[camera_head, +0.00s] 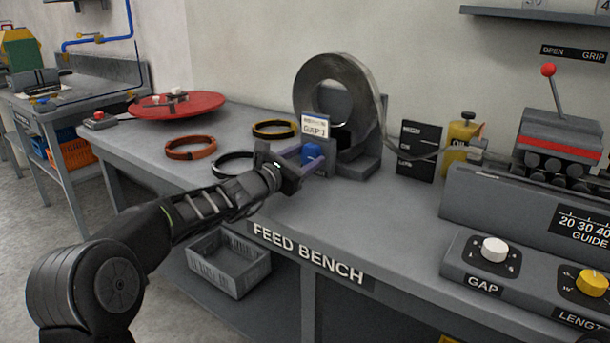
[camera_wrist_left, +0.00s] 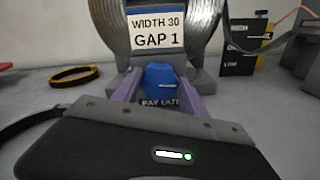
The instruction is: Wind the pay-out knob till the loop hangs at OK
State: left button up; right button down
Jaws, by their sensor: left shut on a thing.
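The blue pay-out knob (camera_head: 312,151) is at the foot of the coil stand, and it also shows in the left wrist view (camera_wrist_left: 162,78) above a partly hidden "PAY OUT" label. My left gripper (camera_head: 303,158) is shut on it, one purple finger on each side. The grey strip loop (camera_head: 420,158) sags from the steel coil (camera_head: 325,75) to the feeder at right. It hangs in front of a black gauge board (camera_head: 417,168) with several small white labels. Its low point looks near the lower labels, but I cannot tell exactly which. My right gripper is out of view.
Orange (camera_head: 190,148), black and yellow rings lie on the feed bench left of the stand. The front middle of the bench is clear.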

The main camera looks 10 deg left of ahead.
pick_arm(q)
jog(key=shift+f+m+b, duration=0.25)
jog(key=shift+m+b, duration=0.45)
jog(key=shift+b, duration=0.1)
jog(key=shift+r+m+b, duration=0.15)
jog(key=shift+m+b, duration=0.55)
jog(key=shift+m, duration=0.1)
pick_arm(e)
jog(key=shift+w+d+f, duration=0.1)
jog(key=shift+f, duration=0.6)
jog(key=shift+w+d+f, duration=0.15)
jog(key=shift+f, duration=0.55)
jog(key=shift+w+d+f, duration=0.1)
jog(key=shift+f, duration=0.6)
pick_arm(q)
jog(key=o, duration=1.4)
jog(key=shift+s, duration=0.1)
jog(key=b+v, duration=0.1)
jog(key=v, duration=0.6)
jog(key=shift+s, duration=0.35)
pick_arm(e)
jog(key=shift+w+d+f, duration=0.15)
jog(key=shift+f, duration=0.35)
